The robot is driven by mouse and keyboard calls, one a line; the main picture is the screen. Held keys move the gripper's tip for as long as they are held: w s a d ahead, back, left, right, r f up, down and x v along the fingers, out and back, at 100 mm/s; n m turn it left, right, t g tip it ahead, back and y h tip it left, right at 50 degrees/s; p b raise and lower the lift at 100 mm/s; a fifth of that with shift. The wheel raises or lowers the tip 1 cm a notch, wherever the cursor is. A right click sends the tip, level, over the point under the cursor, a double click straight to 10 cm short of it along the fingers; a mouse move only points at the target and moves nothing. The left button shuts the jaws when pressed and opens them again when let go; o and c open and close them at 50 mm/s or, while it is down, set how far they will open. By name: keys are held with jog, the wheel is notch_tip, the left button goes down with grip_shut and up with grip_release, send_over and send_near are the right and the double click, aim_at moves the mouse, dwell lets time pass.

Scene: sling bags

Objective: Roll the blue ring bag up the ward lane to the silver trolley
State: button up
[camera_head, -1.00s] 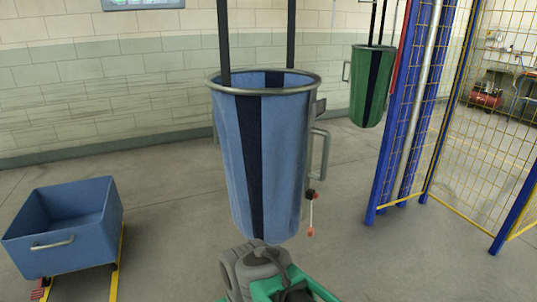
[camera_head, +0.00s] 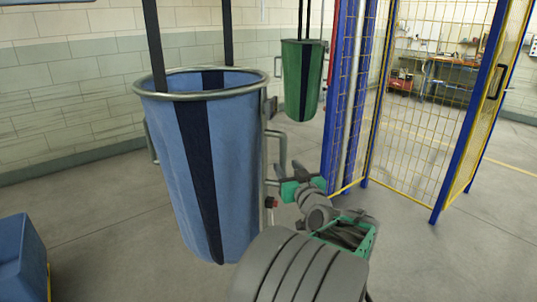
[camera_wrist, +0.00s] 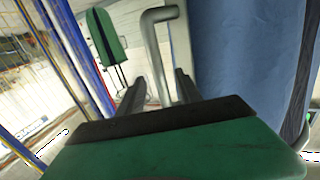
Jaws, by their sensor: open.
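The blue ring bag (camera_head: 228,160) hangs upright from dark straps at the left of centre in the head view. It has a grey metal ring rim, dark vertical bands and a tube handle (camera_head: 282,155) on its right side. In the wrist view the bag (camera_wrist: 240,60) fills the right, and the bent grey handle (camera_wrist: 153,45) shows in line with the gap between my fingers. My gripper (camera_head: 296,172) is open beside the handle; I cannot tell how far the handle is inside the jaws. No silver trolley shows.
A green bag (camera_head: 302,80) hangs farther back by the wall. A blue post and yellow-edged mesh fence (camera_head: 415,120) stand to the right of my gripper, with a workbench beyond. Bare floor lies between.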

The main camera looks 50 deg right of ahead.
jog(key=p+x, duration=0.1)
jog(key=x, duration=0.6)
jog(key=shift+w+d, duration=0.25)
jog(key=shift+d, duration=0.05)
grip_shut()
dwell(1.0)
